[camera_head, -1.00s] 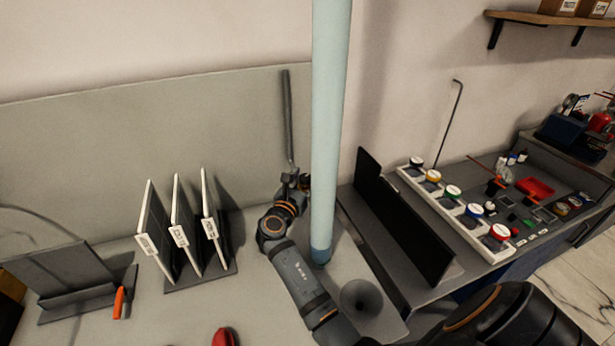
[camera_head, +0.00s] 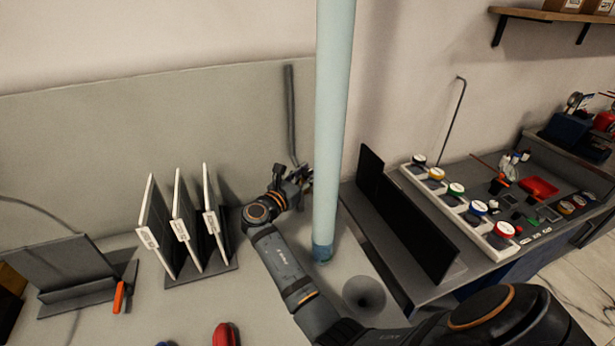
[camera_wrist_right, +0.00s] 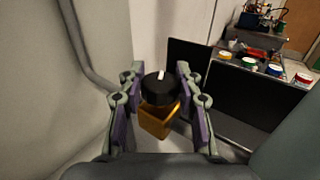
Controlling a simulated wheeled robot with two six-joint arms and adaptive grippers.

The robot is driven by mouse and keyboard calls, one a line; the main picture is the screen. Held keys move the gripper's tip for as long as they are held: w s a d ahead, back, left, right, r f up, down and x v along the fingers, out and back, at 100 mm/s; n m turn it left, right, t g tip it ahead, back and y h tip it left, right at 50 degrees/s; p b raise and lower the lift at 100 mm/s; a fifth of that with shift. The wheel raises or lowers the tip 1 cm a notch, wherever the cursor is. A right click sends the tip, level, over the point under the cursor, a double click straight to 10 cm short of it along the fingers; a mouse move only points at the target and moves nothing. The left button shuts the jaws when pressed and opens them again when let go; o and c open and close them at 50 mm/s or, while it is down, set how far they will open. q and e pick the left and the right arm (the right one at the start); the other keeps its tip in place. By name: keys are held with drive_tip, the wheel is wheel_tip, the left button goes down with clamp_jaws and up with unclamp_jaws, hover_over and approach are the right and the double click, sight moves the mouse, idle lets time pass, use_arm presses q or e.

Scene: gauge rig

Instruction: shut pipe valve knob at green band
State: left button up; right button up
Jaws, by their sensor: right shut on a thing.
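The valve's black knob (camera_wrist_right: 160,88) has a white pointer mark and sits on a brass valve body (camera_wrist_right: 157,121) in the right wrist view. My right gripper (camera_wrist_right: 162,92) is shut on the knob, with a finger on each side of it. In the head view my right gripper (camera_head: 294,178) is near the lower end of a grey pipe (camera_head: 290,110) on the back panel, and the knob is hard to make out there. I cannot see a green band at the knob. My left gripper is not in view.
A pale blue post (camera_head: 331,130) stands just right of my right gripper. A black upright panel (camera_head: 405,220) and a tray of coloured-lid jars (camera_head: 487,234) are to the right. Several white-edged boards (camera_head: 183,225) stand in a rack to the left.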

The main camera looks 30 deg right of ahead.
sight(308, 171)
drive_tip(key=m+g+h+b, duration=0.1)
drive_tip(key=m+g+b, duration=0.1)
drive_tip(key=m+g, duration=0.1)
drive_tip(key=shift+f+g+b, duration=0.15)
drive_tip(key=shift+g+b, duration=0.15)
drive_tip(key=shift+g, duration=0.5)
drive_tip(key=shift+m+g+b, duration=1.2)
drive_tip(key=shift+g, duration=0.7)
drive_tip(key=o, duration=1.2)
drive_tip(key=shift+d, duration=0.15)
drive_tip(key=shift+r, duration=0.45)
wheel_tip(308, 171, up, 9)
drive_tip(key=shift+r, duration=0.15)
